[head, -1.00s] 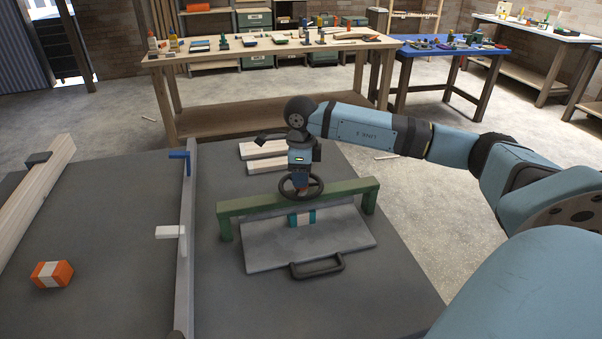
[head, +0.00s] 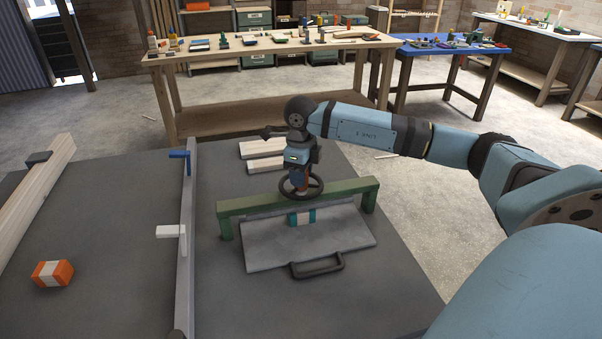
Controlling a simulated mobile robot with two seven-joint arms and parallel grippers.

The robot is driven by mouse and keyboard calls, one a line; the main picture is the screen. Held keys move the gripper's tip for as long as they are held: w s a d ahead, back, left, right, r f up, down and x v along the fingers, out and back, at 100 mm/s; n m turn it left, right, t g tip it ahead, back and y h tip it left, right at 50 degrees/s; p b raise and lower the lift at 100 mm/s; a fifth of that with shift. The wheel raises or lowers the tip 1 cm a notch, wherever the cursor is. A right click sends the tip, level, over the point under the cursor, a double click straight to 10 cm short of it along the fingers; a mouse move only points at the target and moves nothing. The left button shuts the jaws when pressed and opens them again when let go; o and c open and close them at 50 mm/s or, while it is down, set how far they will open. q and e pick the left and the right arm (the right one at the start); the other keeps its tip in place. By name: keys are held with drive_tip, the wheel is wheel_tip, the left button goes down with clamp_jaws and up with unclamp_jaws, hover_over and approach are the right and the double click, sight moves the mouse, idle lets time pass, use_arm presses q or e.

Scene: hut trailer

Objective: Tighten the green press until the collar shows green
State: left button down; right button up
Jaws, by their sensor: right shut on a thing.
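The green press (head: 345,194) is a low green bridge frame standing over a grey plate (head: 340,240) with a black handle at its front. A dark handwheel (head: 317,191) sits on top of the crossbar. My right gripper (head: 300,184) points down and is shut on the handwheel, its fingers partly hidden by the wheel. Under the crossbar sits a small teal block with a pale, pinkish middle (head: 302,217). I cannot make out a collar or its colour. My left gripper is not in view.
A grey rail (head: 187,240) with a blue lever (head: 180,154) and a white block (head: 170,231) runs left of the press. An orange-and-white block (head: 52,273) lies further left. Pale boards (head: 266,164) lie behind the press. The worktop's front right is clear.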

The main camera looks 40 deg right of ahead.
drive_tip(key=o, duration=0.9)
wheel_tip(320, 180, up, 14)
idle(0.4)
